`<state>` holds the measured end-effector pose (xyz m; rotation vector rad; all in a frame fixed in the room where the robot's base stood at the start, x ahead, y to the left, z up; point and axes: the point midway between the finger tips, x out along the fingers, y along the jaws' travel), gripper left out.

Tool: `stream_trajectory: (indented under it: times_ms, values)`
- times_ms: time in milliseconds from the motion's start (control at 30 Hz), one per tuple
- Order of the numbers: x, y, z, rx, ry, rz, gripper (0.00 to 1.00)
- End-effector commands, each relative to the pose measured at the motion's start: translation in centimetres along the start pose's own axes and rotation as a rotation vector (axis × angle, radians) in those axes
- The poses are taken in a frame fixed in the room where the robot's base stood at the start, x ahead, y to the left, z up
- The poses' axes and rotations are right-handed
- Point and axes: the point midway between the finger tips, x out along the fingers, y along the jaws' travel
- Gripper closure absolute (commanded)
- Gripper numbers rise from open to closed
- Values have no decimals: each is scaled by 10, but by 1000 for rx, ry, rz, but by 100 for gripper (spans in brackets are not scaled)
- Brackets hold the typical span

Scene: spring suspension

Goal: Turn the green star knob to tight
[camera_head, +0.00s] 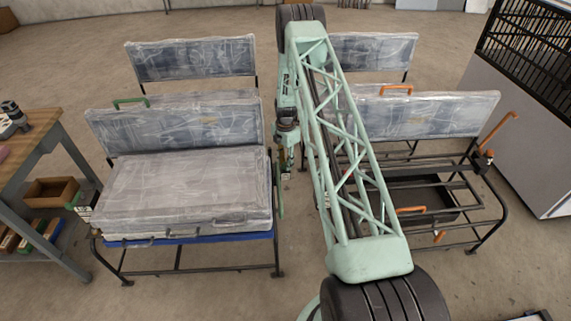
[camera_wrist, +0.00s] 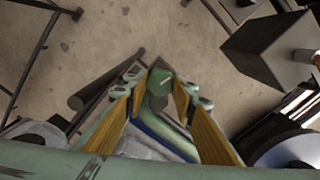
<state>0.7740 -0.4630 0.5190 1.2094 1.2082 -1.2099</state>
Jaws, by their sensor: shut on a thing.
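The green knob (camera_wrist: 160,82) shows in the wrist view as a rounded green piece with a pale line on its face. Its star shape cannot be made out. My gripper (camera_wrist: 153,96), with yellow inner finger pads, is shut on it, one finger on each side. In the head view my gripper (camera_head: 288,165) hangs at the right side of the left seat (camera_head: 180,190), by a green upright part (camera_head: 280,195). My arm and the small scale hide the knob there, and its tight or loose setting cannot be read.
A right seat frame (camera_head: 450,190) with orange handles (camera_head: 397,90) stands beyond my arm. A wooden workbench (camera_head: 50,130) is at the left and a grey cabinet (camera_head: 520,130) at the right. Dark frame bars (camera_wrist: 100,85) pass close to my gripper in the wrist view.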

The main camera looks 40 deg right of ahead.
Motion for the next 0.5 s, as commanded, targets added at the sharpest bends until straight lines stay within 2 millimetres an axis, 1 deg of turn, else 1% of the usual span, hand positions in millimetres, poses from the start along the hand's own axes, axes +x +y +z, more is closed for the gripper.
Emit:
stream_trajectory:
  times_ms: [267, 500]
  values:
    - [0, 0, 0, 31, 0, 0, 86]
    - [0, 0, 0, 124, 1, 0, 86]
